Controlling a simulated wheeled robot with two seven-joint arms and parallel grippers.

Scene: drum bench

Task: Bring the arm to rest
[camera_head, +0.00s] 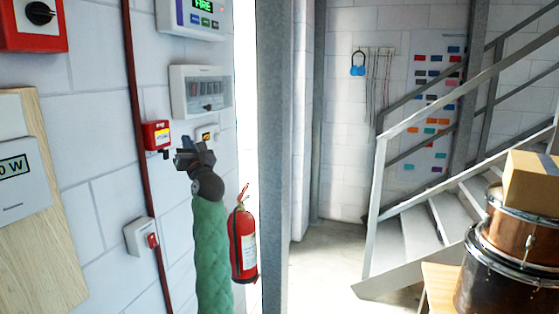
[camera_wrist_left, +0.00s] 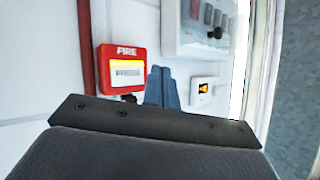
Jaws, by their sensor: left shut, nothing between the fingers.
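My left arm, in a green quilted sleeve, rises in the head view. Its gripper (camera_head: 190,153) is up near the wall, just right of and below a red fire call point (camera_head: 155,135). The gripper is shut with nothing between its fingers. In the left wrist view the closed fingers (camera_wrist_left: 162,87) point toward the wall, between the red call point (camera_wrist_left: 122,66) and a small white box with a yellow warning label (camera_wrist_left: 205,90). I cannot tell whether the fingertips touch anything. My right gripper is in neither view.
A fire panel (camera_head: 194,17) and a breaker box (camera_head: 201,92) are above the gripper. A red extinguisher (camera_head: 243,240) hangs right of the arm. A grey post (camera_head: 273,160) stands nearby. Stairs (camera_head: 430,222) and drums (camera_head: 515,262) with a cardboard box (camera_head: 531,182) are at right.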

